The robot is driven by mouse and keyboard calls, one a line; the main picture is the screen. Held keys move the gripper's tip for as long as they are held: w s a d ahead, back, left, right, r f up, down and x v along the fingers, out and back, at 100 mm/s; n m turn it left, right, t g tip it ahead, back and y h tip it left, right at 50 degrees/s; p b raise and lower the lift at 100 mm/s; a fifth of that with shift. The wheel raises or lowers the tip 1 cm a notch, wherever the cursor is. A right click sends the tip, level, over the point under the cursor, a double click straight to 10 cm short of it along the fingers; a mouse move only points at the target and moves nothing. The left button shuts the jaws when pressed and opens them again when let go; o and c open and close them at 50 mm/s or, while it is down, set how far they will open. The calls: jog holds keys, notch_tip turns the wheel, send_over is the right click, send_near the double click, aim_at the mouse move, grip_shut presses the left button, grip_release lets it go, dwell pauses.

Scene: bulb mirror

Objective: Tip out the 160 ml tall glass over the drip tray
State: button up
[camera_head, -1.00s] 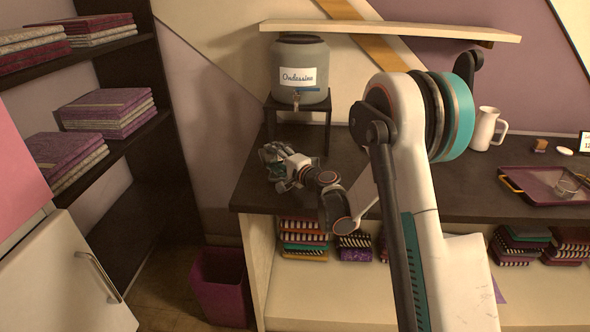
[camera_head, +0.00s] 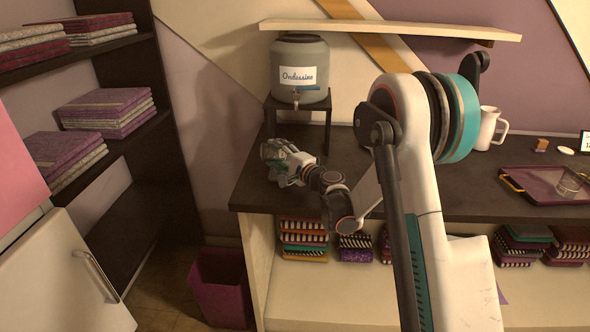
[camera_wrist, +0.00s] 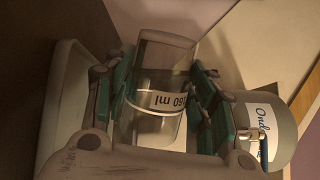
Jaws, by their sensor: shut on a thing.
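My gripper (camera_head: 277,160) is above the left end of the dark counter, in front of and below the water dispenser. In the wrist view its teal-lined fingers (camera_wrist: 165,100) are shut around the clear tall glass (camera_wrist: 160,75), marked "160 ml". The glass also shows faintly in the head view (camera_head: 271,151), partly hidden by the fingers. Its exact tilt and any liquid in it are hard to tell. A pale, rounded-edged tray (camera_wrist: 62,100), seemingly the drip tray, lies beyond the gripper at the left of the wrist view. I cannot make it out in the head view.
The grey dispenser (camera_head: 302,65), labelled "Ondessine", stands on a dark stand (camera_head: 328,115) with its tap facing forward. A purple tray (camera_head: 535,190) with a clear glass (camera_head: 569,185) is at the right. A white jug (camera_head: 487,130) stands behind my arm. A purple bin (camera_head: 222,290) is on the floor.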

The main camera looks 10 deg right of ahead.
jog(key=shift+w+d+f+m+b, duration=0.1)
jog(key=shift+d+f+m+b, duration=0.2)
jog(key=shift+f+m+b, duration=0.3)
jog(key=shift+d+r+m+t, duration=0.45)
jog(key=shift+r+m, duration=0.2)
jog(key=shift+m, duration=0.25)
jog(key=shift+w+d+r+m+t, duration=0.1)
jog(key=shift+d+r+m+t, duration=0.15)
jog(key=shift+m, duration=0.45)
jog(key=shift+w+d+r+m+t, duration=0.1)
jog(key=shift+d+m+t, duration=0.1)
jog(key=shift+d+m, duration=0.35)
jog(key=shift+d+r+m+t, duration=0.1)
jog(key=shift+d+m+t, duration=0.1)
jog(key=shift+m, duration=0.65)
jog(key=a+n, duration=0.1)
jog(key=n, duration=0.1)
jog(key=a+f+n+g, duration=0.1)
jog(key=a+n, duration=0.1)
jog(key=n, duration=0.1)
jog(key=shift+s+f+n+g, duration=0.2)
jog(key=shift+s+n+g, duration=0.1)
jog(key=shift+g, duration=0.1)
jog(key=shift+a+r+n+p, duration=0.2)
jog(key=shift+n+p, duration=0.3)
jog(key=shift+p, duration=0.25)
jog(key=shift+n, duration=0.3)
